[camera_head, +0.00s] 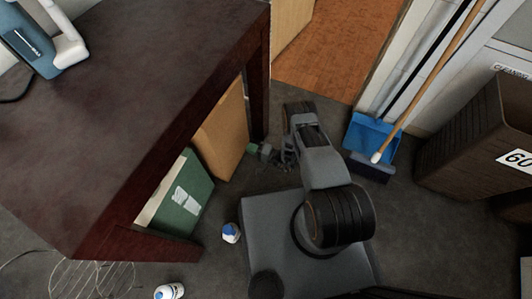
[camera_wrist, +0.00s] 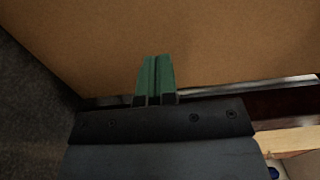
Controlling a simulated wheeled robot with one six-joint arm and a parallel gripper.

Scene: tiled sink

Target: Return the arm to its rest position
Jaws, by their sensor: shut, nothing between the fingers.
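My gripper (camera_head: 254,148) is small in the head view, at the end of my dark grey arm (camera_head: 320,165). Its green fingertips point left, toward a brown cardboard-like panel (camera_head: 222,130) beside the dark table's leg. In the wrist view the two green fingers (camera_wrist: 155,76) are side by side and closed, with nothing held. The brown panel (camera_wrist: 190,40) fills most of the background there. I cannot tell whether the fingertips touch it. My arm is folded above my grey base.
A dark wooden table (camera_head: 130,90) stands at left, with a green box (camera_head: 178,195) below. White bottles (camera_head: 231,233) with blue parts are on the floor. A blue dustpan (camera_head: 370,138), a broom (camera_head: 430,75) and a brown bin (camera_head: 470,140) stand at right.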

